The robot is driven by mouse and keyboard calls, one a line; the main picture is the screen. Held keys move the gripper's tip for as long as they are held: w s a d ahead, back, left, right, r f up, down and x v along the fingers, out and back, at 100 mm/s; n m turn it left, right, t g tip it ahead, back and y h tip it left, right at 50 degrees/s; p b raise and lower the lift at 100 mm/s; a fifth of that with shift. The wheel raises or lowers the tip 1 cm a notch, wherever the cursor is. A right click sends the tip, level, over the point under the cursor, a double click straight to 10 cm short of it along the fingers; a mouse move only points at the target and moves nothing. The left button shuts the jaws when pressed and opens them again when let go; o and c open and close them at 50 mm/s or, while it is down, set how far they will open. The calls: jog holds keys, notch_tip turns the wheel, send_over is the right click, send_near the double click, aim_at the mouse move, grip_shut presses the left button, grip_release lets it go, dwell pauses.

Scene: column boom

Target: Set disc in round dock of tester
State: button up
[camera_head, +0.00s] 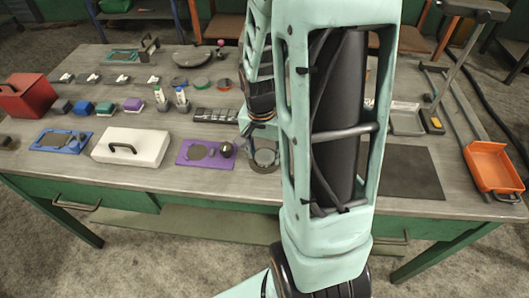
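Three small round discs lie in a row at the back middle: a blue-rimmed disc (179,81), a green disc (201,83) and an orange-red disc (224,84). A purple board (186,160) near the front edge has a grey round spot and a dark knob. A blue board (47,140) at front left also has a dark round area. I cannot tell which is the tester. A dark ring-shaped item (265,158) lies beside my arm, partly hidden. My gripper (256,128) is over the table near this ring; its fingers are too small and covered to read.
A white box (132,145) with a black handle stands between the boards. A red box (27,96) is at far left, an orange tray (492,167) at right. A dark mat (411,172) lies bare at right. My arm hides the middle.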

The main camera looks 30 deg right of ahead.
aim_at(263, 161)
jog(key=shift+o, duration=1.3)
jog(key=shift+r, duration=0.1)
jog(key=shift+r+p, duration=0.25)
jog(key=shift+p, duration=0.05)
notch_tip(263, 161, up, 12)
jog(key=s+a, duration=0.1)
jog(key=shift+f+p, duration=0.15)
jog(key=shift+p, duration=0.25)
jog(key=shift+f, duration=0.1)
